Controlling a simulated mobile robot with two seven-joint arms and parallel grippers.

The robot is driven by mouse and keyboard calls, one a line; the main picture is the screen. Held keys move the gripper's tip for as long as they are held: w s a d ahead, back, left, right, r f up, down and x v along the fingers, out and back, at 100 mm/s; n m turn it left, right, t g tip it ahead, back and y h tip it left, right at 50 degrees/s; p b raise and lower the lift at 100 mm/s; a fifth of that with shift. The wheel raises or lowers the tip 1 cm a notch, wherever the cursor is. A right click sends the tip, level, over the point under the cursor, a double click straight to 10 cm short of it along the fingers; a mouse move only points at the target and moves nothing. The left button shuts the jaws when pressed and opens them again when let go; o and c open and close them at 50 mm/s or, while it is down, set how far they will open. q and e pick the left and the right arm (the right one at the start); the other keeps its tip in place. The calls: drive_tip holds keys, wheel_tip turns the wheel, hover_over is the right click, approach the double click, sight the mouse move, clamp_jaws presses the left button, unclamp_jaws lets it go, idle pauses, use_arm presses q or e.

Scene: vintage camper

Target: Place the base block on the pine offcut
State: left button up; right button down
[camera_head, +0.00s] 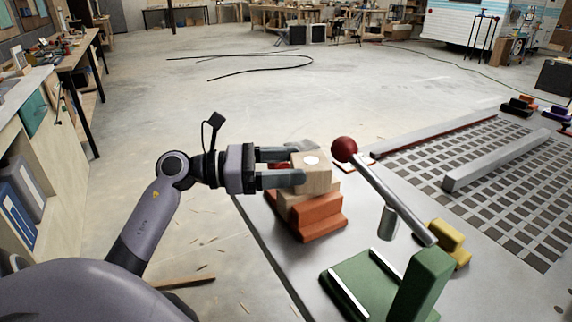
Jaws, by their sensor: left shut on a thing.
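My left gripper (282,167) comes in from the left and is shut on a small light-wood block with a white round spot on top, seemingly the base block (316,181). The block is held level at the fingertips. Just below it is another piece of pale wood, seemingly the pine offcut (294,207), partly hidden by the gripper and the held block. It sits at an orange stepped block (317,222) on the grey table. I cannot tell whether the held block touches the wood below. My right gripper is not in view.
A green lever press (423,283) with a red-knobbed arm (344,149) stands close to the right of the held block. A yellow block (447,243) is behind it. A slotted grid (500,170) with a grey bar (495,160) lies further right.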

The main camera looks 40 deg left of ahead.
use_arm(q)
drive_tip(key=shift+f, duration=0.1)
drive_tip(key=o, duration=0.7)
drive_tip(key=shift+f+b, duration=0.1)
drive_tip(key=shift+b, duration=0.2)
drive_tip(key=o, duration=0.4)
drive_tip(key=shift+r, duration=0.2)
